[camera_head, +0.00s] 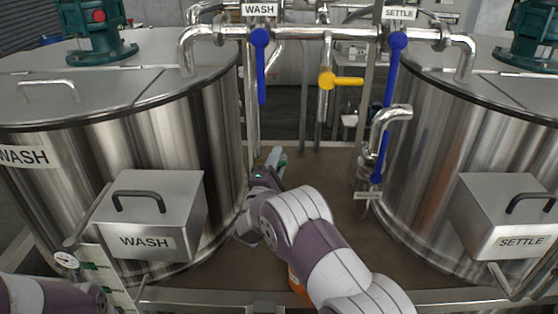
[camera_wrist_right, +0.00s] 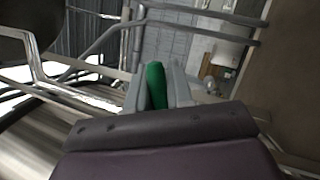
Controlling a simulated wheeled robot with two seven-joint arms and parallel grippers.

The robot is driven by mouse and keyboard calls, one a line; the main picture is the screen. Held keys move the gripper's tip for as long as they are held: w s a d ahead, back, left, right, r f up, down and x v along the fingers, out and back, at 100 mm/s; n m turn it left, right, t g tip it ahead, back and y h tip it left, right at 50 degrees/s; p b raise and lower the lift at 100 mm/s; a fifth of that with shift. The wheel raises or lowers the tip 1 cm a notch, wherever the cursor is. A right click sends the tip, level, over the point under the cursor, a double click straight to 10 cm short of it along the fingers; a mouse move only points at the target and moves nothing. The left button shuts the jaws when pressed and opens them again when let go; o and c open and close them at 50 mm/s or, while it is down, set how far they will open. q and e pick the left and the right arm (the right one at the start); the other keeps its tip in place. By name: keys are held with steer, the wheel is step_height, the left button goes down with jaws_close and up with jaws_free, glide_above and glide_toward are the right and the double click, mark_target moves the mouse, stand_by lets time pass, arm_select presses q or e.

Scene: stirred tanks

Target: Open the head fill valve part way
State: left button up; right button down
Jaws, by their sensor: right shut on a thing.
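My right gripper (camera_head: 275,160) reaches away from me into the gap between the two tanks, beside the WASH tank. In the right wrist view its fingers (camera_wrist_right: 158,88) are shut on a green handle (camera_wrist_right: 156,84). The body that the green handle belongs to is hidden. A yellow lever (camera_head: 347,81) sits on the middle downpipe, pointing right. Blue levers hang down under the WASH sign (camera_head: 261,70) and under the SETTLE sign (camera_head: 391,70). No readable label names the head fill valve. My left gripper is out of view.
The WASH tank (camera_head: 130,95) stands left and the SETTLE tank (camera_head: 470,120) right, with boxes WASH (camera_head: 150,215) and SETTLE (camera_head: 508,220) on their fronts. Another blue lever (camera_head: 380,155) hangs by a bent pipe. The brown deck (camera_head: 325,185) between the tanks has bare room.

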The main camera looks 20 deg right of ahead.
steer(key=shift+a+r+n+t+y, duration=0.1)
steer(key=shift+r+n+t+y, duration=0.1)
steer(key=shift+n, duration=0.45)
steer(key=shift+a+r+n+t+y, duration=0.1)
steer(key=shift+n+t, duration=0.1)
steer(key=shift+n, duration=0.45)
steer(key=c, duration=1.4)
jaws_free()
steer(key=o, duration=0.3)
steer(key=shift+r, duration=0.15)
steer(key=shift+s+a, duration=0.1)
steer(key=b+v, duration=0.4)
steer(key=v, duration=0.8)
steer(key=shift+s+f, duration=0.2)
steer(key=shift+s, duration=0.05)
